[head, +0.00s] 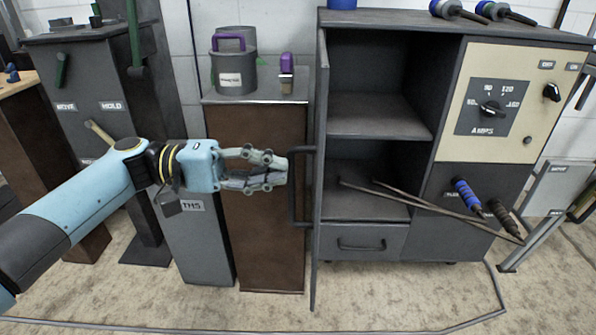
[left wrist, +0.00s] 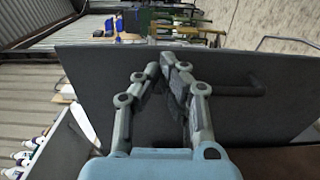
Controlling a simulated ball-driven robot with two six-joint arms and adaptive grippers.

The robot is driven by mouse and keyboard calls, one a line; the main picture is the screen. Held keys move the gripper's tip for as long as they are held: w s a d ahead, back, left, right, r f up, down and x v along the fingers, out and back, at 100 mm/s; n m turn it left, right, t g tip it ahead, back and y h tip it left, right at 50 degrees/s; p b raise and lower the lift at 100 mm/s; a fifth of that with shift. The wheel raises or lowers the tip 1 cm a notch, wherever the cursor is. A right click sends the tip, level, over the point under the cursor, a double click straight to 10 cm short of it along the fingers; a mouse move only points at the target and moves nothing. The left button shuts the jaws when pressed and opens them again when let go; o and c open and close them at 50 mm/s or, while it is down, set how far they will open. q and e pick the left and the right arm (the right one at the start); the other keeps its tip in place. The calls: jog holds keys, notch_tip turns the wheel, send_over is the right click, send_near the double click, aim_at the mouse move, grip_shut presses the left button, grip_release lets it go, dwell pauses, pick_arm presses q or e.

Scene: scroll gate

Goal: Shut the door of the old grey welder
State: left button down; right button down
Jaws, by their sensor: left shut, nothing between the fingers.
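The old grey welder (head: 385,17) stands at the right of the head view, its cabinet open with shelves showing. Its door (head: 319,250) is swung out towards me and seen nearly edge-on, with a dark bar handle (head: 294,205) on its left face. My left gripper (head: 284,171) is shut and empty, its tips close to the door's outer face by the upper part of the handle. The left wrist view shows the gripper (left wrist: 165,75) before the broad door panel (left wrist: 275,120), with the handle (left wrist: 235,88) to its right. Contact is unclear. My right gripper is out of view.
Long tongs (head: 440,207) stick out from the welder's lower shelf, across its front. A brown cabinet (head: 257,200) with a grey pot (head: 233,75) stands left of the door. A cable lies on the floor, which is otherwise clear before the welder.

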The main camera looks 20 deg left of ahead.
pick_arm(q)
jog(key=shift+b+x, duration=0.3)
jog(key=shift+x, duration=1.75)
jog(key=shift+d, duration=0.1)
